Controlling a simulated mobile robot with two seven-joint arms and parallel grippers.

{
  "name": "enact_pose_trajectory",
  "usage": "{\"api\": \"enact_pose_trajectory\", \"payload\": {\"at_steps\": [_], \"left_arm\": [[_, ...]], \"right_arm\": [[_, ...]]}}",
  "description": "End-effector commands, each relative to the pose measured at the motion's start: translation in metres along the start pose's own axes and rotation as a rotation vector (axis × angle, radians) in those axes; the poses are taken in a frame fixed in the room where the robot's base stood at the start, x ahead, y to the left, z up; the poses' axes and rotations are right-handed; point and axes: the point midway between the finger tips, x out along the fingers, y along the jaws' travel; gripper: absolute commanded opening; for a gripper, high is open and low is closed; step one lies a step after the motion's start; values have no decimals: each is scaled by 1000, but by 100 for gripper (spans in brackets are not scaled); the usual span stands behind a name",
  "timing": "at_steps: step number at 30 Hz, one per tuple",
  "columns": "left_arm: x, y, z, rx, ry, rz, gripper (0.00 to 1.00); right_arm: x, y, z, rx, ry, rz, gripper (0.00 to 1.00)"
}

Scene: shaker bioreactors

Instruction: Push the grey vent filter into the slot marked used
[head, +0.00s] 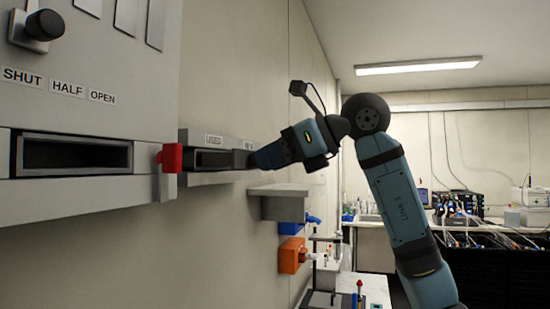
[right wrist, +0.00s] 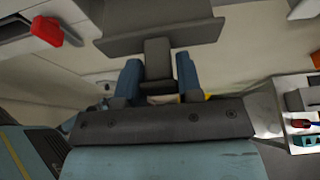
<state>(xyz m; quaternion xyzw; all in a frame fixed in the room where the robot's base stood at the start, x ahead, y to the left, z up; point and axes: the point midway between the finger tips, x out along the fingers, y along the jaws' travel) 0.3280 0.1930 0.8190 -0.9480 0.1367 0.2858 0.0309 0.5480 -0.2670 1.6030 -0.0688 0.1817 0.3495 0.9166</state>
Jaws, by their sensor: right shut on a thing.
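My right gripper (head: 257,158) is at the right end of a grey wall-mounted housing, beside the dark slot marked USED (head: 213,160). In the right wrist view its two blue fingers (right wrist: 158,78) are shut on a grey block, which looks like the grey vent filter (right wrist: 157,52). The block's far end meets or lies very near the grey housing (right wrist: 115,43); I cannot tell how far it is inside. In the head view the gripper hides the filter. A second label right of USED is partly legible. My left gripper is not in view.
A red-tipped lever (head: 170,158) sticks out left of the USED slot. Further left is a panel with another recess (head: 75,153) and labels SHUT, HALF, OPEN. A grey shelf (head: 285,190) is below my gripper. Benches with equipment (head: 465,210) stand at the back right.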

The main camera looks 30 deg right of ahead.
Motion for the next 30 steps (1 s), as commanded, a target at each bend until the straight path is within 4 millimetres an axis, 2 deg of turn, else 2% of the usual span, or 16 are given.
{"api": "enact_pose_trajectory", "payload": {"at_steps": [30], "left_arm": [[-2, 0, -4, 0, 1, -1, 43]], "right_arm": [[11, 0, 5, 0, -1, 0, 9]]}}
